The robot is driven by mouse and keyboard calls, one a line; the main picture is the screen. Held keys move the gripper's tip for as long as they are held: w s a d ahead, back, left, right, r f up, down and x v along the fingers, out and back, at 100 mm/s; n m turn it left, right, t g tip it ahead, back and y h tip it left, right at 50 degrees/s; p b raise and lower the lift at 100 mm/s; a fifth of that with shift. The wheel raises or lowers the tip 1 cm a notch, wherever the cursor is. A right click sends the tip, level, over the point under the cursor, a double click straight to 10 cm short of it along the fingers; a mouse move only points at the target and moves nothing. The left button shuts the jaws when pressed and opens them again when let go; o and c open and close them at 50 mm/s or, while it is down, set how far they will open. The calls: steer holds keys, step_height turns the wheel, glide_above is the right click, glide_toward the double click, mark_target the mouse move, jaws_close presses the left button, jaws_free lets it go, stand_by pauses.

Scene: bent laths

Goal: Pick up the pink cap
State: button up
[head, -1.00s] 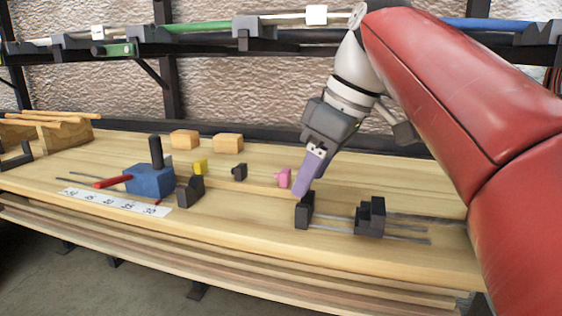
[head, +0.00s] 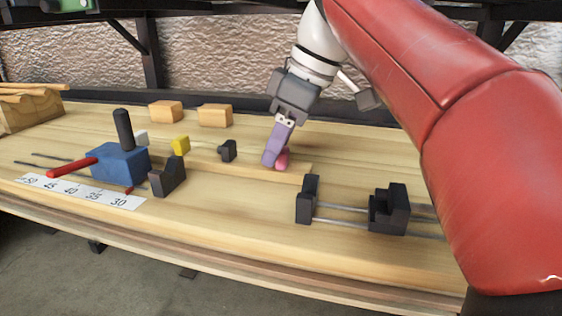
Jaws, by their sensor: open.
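The pink cap (head: 283,160) stands on the wooden workbench (head: 240,225), near the middle, and is partly hidden behind my gripper's fingers. My gripper (head: 271,163) points down at the cap, with its purple fingers overlapping it in the picture. The jaws are open. I cannot tell from this view whether the fingers are around the cap or only in front of it, or whether they touch it.
A black cap-like piece (head: 228,151) and a yellow one (head: 181,145) stand left of the gripper. A blue block (head: 119,165) with a black post is further left. Black holders (head: 307,200) on metal rods are at front right. Two wooden blocks (head: 214,116) sit behind.

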steer(key=shift+w+a+f, duration=0.1)
steer(key=shift+a+f, duration=0.1)
steer(key=shift+f, duration=0.45)
steer(key=c, duration=1)
steer(key=shift+r, duration=0.1)
steer(key=shift+c, duration=0.2)
